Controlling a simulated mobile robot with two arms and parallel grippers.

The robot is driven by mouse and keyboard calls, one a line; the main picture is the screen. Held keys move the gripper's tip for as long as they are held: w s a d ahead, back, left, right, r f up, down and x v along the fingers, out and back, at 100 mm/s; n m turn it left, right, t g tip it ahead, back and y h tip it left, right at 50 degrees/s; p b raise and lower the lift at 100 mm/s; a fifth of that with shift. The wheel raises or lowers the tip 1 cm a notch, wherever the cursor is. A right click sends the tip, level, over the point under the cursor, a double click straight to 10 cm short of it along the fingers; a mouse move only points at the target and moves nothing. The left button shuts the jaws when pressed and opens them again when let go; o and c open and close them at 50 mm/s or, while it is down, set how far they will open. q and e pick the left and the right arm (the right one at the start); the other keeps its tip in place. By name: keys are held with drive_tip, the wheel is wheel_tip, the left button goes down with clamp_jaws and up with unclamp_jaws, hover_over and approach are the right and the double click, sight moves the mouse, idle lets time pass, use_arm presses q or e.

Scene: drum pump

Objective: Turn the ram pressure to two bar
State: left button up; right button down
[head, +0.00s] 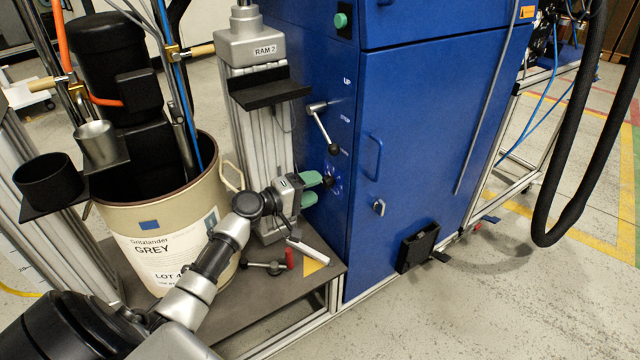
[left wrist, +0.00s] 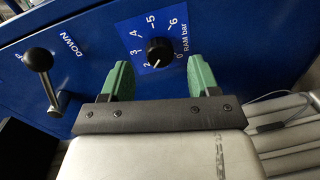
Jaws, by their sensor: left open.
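The ram pressure knob (left wrist: 160,51) is black and sits on the blue panel, inside a dial numbered up to 6 and labelled RAM bar. A small pale mark shows at its lower left edge, near the 2; I cannot read its exact setting. In the head view the knob (head: 331,178) is partly hidden by my gripper. My left gripper (head: 319,190) is open at the panel, with green fingers. In the left wrist view its fingertips (left wrist: 159,64) stand either side of the knob, with a gap on both sides. My right gripper is not in view.
A lever with a black ball (head: 320,122) sticks out from the panel above the knob. The RAM 2 column (head: 253,130) stands close to the left. A beige drum (head: 160,220) is beside my left arm.

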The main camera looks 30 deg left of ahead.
use_arm(q)
drive_tip(key=v, duration=0.4)
drive_tip(key=shift+s, duration=0.1)
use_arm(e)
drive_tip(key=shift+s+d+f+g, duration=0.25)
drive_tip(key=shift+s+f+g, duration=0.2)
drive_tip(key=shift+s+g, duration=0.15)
